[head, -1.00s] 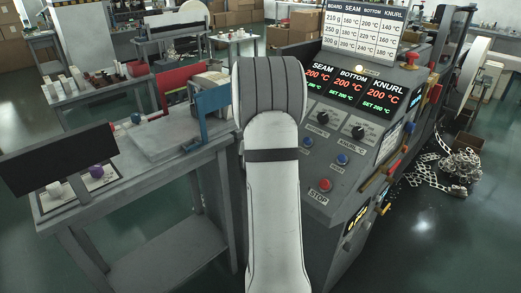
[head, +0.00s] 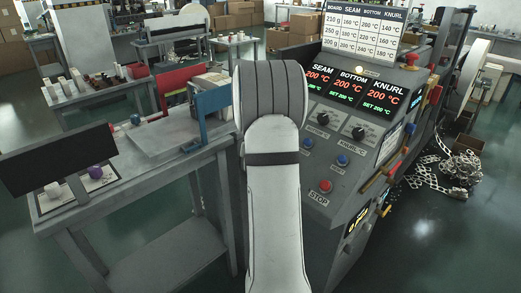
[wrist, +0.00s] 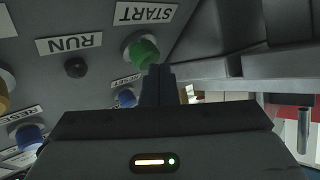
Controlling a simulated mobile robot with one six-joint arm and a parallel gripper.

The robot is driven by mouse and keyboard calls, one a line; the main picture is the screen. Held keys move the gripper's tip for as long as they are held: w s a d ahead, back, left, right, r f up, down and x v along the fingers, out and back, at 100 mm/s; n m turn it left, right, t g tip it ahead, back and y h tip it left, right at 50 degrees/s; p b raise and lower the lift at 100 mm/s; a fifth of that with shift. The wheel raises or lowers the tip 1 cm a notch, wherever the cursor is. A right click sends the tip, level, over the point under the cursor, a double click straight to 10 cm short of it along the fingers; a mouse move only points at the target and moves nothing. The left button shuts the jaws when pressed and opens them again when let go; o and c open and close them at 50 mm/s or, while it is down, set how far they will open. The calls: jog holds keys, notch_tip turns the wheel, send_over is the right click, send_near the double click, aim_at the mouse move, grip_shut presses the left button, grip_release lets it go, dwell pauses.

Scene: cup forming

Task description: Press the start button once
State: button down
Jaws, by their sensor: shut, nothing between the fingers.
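The green start button (wrist: 143,50) sits on the grey panel under an upside-down START label (wrist: 146,13) in the wrist view. My gripper (wrist: 157,70) is shut and empty, with its dark fingertips right beside the green button in the picture. I cannot tell whether they touch it. In the head view my arm's white link covers the left part of the control panel (head: 300,172), and the start button and my gripper are hidden there.
A RUN label (wrist: 69,43) with a dark round part below it and blue buttons (wrist: 28,136) are close by in the wrist view. A red STOP button (head: 325,186) and the temperature displays (head: 349,87) show in the head view. A grey table (head: 150,150) stands left.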

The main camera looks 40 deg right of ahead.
jog(key=shift+d+f+b, duration=0.15)
jog(key=shift+f+b, duration=0.1)
jog(key=shift+b, duration=0.05)
jog(key=shift+r, duration=0.1)
dwell(0.5)
jog(key=shift+a+r, duration=0.55)
jog(key=shift+r, duration=0.1)
jog(key=shift+r, duration=0.1)
jog(key=a+r+p, duration=0.1)
jog(key=r, duration=0.1)
jog(key=a+r+p, duration=0.1)
jog(key=a+r, duration=0.1)
jog(key=shift+s+p, duration=0.15)
jog(key=shift+p, duration=0.15)
dwell(0.6)
